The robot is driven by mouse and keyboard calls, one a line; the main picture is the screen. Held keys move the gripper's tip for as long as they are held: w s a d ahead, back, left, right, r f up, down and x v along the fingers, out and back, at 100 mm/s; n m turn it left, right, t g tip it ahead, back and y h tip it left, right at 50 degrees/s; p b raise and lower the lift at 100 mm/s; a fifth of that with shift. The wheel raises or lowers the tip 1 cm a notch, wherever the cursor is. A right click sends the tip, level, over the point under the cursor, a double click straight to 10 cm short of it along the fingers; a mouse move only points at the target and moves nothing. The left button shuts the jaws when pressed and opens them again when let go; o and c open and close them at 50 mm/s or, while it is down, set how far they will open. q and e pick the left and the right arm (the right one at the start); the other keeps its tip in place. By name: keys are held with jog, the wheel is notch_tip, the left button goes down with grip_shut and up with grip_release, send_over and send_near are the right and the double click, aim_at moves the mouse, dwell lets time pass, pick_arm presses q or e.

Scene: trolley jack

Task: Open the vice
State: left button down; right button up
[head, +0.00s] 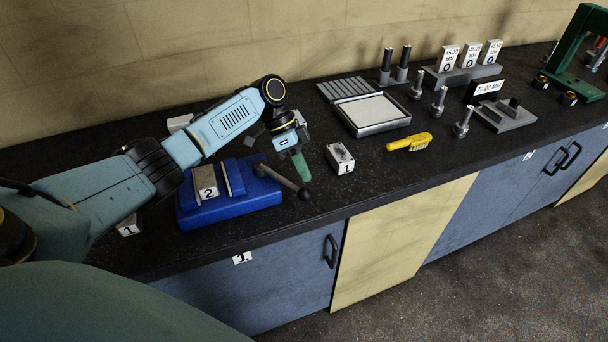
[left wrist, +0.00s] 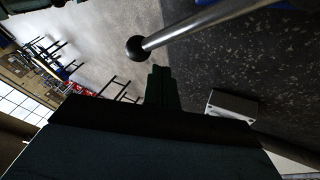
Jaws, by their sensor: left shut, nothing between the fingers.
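The blue vice (head: 232,207) stands on the dark bench top, with a grey block marked 2 (head: 206,186) at its jaws. Its handle bar (head: 281,179) slopes down to the right and ends in a dark ball. My left gripper (head: 301,167) is shut and empty, pointing down just beyond the handle bar. In the left wrist view the shut fingers (left wrist: 160,88) show close to the handle bar (left wrist: 190,27) and its ball end (left wrist: 135,48). I cannot tell whether they touch. My right gripper is not in view.
A yellow brush (head: 409,142), a grey tray (head: 372,113) and several metal pins and blocks lie further right. The bench front edge runs below the vice. The strip between brush and edge is clear.

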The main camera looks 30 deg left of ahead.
pick_arm(q)
jog(key=w+a+r+b, duration=0.2)
jog(key=w+a+r, duration=0.2)
jog(key=a+r, duration=0.2)
notch_tip(320, 180, up, 3)
jog(key=shift+w+f, duration=0.1)
jog(key=shift+w, duration=0.3)
jog(key=shift+f, duration=0.1)
